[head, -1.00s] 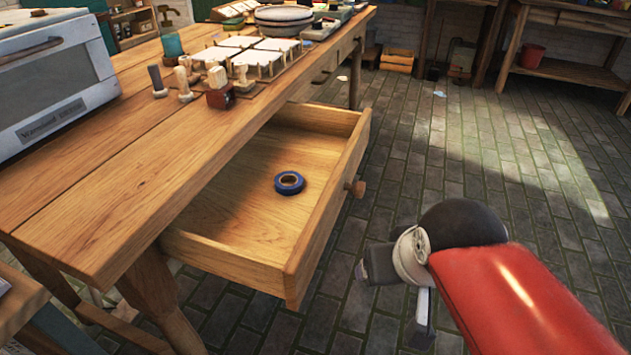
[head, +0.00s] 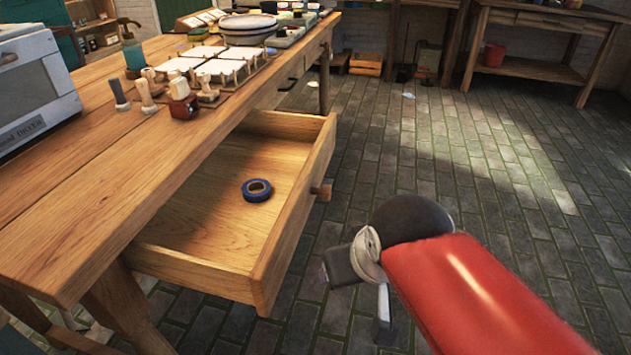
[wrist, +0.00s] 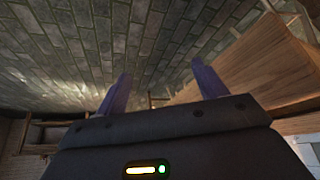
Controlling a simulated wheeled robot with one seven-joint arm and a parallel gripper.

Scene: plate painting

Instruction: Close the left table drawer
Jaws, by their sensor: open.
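The table drawer (head: 205,262) is pulled well out from under the long wooden table (head: 100,205). A round wooden knob (head: 322,192) is on its front panel. A blue tape roll (head: 257,190) lies inside on the drawer floor. In the head view my gripper (head: 335,268) is to the right of the drawer front, apart from it, partly hidden by my arm. In the wrist view my gripper (wrist: 162,88) has its two fingers spread with nothing between them. A wooden surface (wrist: 245,65) shows at the right of the wrist view; I cannot tell which part it is.
On the tabletop are stamps (head: 150,98), white tiles (head: 205,52), stacked plates (head: 248,28) and a drying oven (head: 35,85). A workbench (head: 545,65) stands at the back right.

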